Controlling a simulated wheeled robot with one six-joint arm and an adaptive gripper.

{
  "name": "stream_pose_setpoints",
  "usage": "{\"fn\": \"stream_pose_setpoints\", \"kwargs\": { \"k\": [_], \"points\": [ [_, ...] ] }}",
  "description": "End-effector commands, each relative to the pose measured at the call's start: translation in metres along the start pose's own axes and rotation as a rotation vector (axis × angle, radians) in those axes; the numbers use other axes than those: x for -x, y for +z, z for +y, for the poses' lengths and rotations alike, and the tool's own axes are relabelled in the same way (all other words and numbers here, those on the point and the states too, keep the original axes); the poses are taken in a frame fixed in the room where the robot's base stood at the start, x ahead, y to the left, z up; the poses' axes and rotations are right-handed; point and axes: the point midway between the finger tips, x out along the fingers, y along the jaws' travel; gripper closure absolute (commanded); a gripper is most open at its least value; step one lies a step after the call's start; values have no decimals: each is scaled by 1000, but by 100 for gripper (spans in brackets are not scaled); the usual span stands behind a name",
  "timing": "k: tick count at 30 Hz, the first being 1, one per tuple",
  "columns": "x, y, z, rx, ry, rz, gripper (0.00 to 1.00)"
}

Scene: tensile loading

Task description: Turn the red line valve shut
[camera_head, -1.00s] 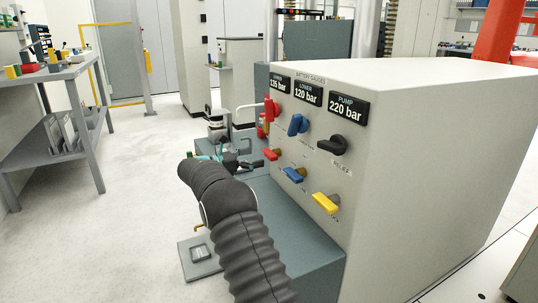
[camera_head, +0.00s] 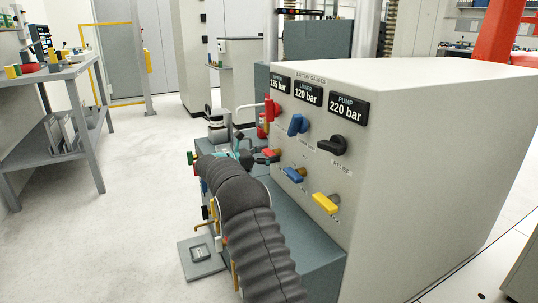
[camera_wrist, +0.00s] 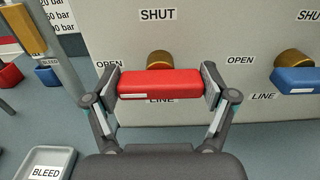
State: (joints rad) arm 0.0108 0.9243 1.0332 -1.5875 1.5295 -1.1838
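The red line valve is a red bar handle (camera_wrist: 160,85) on a brass stem, lying level in the wrist view. OPEN is printed to its left, SHUT above and LINE below, partly covered. In the head view the handle (camera_head: 271,153) is in the lower row of the panel, partly covered by my gripper (camera_head: 261,157). My gripper (camera_wrist: 160,86) is spread wide, with one finger beside each end of the handle. The gaps are very small, and I cannot tell whether the pads touch it.
A blue line handle (camera_wrist: 297,80) is close on the right. A brass-coloured lever on a grey post (camera_wrist: 55,60) stands at the left, above a BLEED tray (camera_wrist: 46,165). The grey cabinet (camera_head: 440,140) fills the right; open floor (camera_head: 130,180) lies left.

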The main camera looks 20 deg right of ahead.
Motion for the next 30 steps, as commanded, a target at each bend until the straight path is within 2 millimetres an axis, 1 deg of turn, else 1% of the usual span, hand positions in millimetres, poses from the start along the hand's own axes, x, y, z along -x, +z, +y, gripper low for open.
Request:
{"fn": "stream_pose_setpoints", "kwargs": {
  "k": [8,14,20,30],
  "points": [
    [0,0,0,-24,1,0,52],
    [0,-1,0,-113,1,0,52],
    [-1,-3,-1,-270,1,0,52],
    [-1,-4,-2,-596,1,0,52]
  ]
}}
